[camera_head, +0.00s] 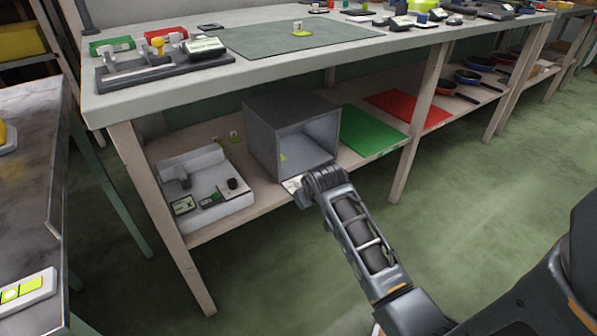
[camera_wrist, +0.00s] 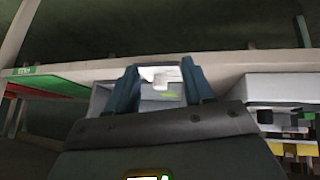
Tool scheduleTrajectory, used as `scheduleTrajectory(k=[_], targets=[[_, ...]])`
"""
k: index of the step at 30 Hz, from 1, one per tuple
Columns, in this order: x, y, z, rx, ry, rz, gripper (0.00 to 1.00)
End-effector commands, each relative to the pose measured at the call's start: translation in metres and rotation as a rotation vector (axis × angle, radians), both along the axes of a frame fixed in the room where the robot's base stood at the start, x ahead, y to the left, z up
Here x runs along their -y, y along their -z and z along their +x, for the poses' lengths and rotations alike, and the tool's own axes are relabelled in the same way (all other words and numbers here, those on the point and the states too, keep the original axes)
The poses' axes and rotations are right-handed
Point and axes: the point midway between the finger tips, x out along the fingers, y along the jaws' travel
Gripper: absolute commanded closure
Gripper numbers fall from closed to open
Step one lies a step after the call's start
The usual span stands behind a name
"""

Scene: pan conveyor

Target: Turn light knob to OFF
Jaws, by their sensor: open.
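A white box-shaped unit (camera_head: 205,195) stands on the lower shelf at left, with a small black round knob (camera_head: 232,184) and small dark-and-green panels on it. I cannot tell whether this is the light knob, and no OFF label is readable. My gripper (camera_head: 298,190) is at the front edge of the lower shelf, before the open grey box (camera_head: 262,145) and to the right of the white unit. In the wrist view my gripper (camera_wrist: 162,80) is open, its two dark fingers apart, with a pale piece seen between them. The white unit also shows at the right of the wrist view (camera_wrist: 280,88).
A green mat (camera_head: 372,131) and a red mat (camera_head: 408,107) lie right of the grey box. The worktop (camera_head: 150,101) overhangs the shelf, with a wooden leg (camera_head: 160,215) at left. A dark counter (camera_head: 28,160) stands at far left. The green floor is clear at right.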

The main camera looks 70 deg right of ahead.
Motion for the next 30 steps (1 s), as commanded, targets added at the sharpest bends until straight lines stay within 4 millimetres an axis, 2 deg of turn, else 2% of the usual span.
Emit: scheduleTrajectory(k=[1, 6, 9, 14, 17, 30], targets=[[0.013, -0.016, 0.011, -0.002, 0.037, 0.038, 0.48], [0.038, -0.043, 0.03, -0.025, 0.12, 0.17, 0.48], [0.045, -0.055, 0.038, -0.031, 0.148, 0.231, 0.48], [0.049, -0.062, 0.044, -0.037, 0.166, 0.28, 0.48], [0.051, -0.057, 0.046, -0.039, 0.168, 0.287, 0.48], [0.068, 0.001, 0.061, -0.038, 0.167, 0.285, 0.48]])
